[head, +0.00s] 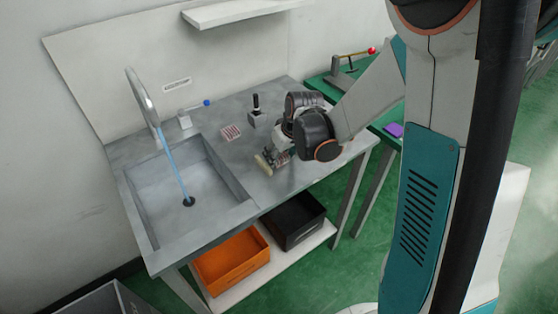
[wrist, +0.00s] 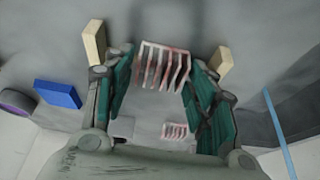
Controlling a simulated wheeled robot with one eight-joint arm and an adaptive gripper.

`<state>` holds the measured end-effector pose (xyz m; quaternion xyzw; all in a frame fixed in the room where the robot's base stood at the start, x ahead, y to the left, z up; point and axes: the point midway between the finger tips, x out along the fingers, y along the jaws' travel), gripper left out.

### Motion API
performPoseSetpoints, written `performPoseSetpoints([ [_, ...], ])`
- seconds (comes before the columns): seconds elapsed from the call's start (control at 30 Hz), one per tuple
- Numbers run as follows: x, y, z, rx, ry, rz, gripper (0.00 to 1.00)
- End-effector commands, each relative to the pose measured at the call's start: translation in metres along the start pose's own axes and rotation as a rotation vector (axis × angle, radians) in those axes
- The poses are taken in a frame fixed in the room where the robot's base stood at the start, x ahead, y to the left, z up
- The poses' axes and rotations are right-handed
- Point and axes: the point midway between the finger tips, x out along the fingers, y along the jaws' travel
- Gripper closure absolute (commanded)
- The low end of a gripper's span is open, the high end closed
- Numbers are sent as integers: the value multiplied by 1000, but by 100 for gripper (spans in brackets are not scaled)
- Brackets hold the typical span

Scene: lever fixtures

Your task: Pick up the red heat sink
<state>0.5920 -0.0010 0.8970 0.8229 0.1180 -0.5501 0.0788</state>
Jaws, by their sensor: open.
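A red-and-white finned heat sink (wrist: 163,67) shows in the wrist view, between and just ahead of my fingertips. It also shows partly in the head view (head: 282,157), by my gripper on the counter. A second red-and-white finned block (head: 230,132) lies on the counter near the sink; a similar small block (wrist: 174,131) shows lower in the wrist view. My gripper (wrist: 158,52) is open, with a beige fingertip on each side of the nearer heat sink. I see no clear contact. My arm hides part of the counter in the head view.
A sink (head: 190,200) with a faucet (head: 143,98) and blue water stream is at left. A black-handled lever (head: 256,106) stands behind my gripper. A green table (head: 318,84) holds a red-knobbed lever (head: 353,58). Orange (head: 231,262) and black (head: 295,221) bins sit below.

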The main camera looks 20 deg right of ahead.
Motion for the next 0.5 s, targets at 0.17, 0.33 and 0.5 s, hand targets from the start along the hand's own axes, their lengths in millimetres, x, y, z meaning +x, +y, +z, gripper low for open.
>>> performPoseSetpoints([
  [0.17,-1,0,0,0,0,0,60],
  [0.33,-1,0,0,0,0,0,83],
  [0.5,-1,0,0,0,0,0,83],
])
